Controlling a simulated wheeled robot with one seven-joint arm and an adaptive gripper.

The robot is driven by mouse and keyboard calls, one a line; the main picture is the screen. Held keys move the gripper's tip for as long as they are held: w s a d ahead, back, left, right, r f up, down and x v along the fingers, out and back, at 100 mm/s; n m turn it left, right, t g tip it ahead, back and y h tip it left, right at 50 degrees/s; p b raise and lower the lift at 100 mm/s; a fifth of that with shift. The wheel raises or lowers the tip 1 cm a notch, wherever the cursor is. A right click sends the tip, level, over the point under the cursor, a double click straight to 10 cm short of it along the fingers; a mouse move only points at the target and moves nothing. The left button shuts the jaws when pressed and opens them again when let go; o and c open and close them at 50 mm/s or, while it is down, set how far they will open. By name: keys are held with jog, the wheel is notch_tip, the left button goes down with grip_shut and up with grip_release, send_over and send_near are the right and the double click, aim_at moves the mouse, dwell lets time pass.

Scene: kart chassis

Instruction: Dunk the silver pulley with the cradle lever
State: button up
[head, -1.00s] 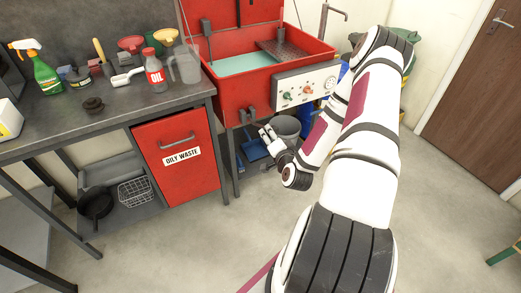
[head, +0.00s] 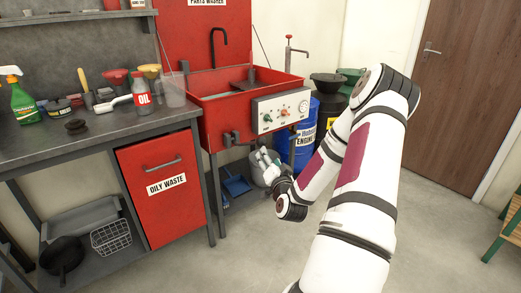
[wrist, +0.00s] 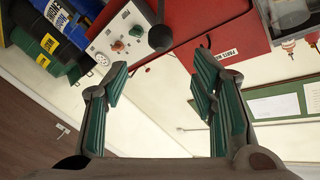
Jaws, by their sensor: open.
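The red parts washer (head: 213,112) stands right of the bench with its lid up. A dark cradle (head: 243,86) shows only in part inside its tub. A lever with a black ball knob (wrist: 160,39) hangs beside the control panel in the wrist view; a grey lever fitting (head: 231,138) shows on the washer's front in the head view. My gripper (head: 264,160) is below and in front of the washer. In the wrist view my gripper (wrist: 163,100) is open and empty, with the knob beyond its fingers, apart from them. I cannot make out the silver pulley.
The washer's control panel (head: 280,110) faces the room. The bench (head: 100,135) at left holds bottles, funnels and a dark stacked disc (head: 75,126). Floor in front is clear.

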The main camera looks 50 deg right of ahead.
aim_at(263, 144)
jog(key=b+x, duration=0.1)
jog(key=x, duration=1.2)
jog(key=shift+w+b, duration=0.15)
jog(key=shift+b, duration=0.25)
grip_shut()
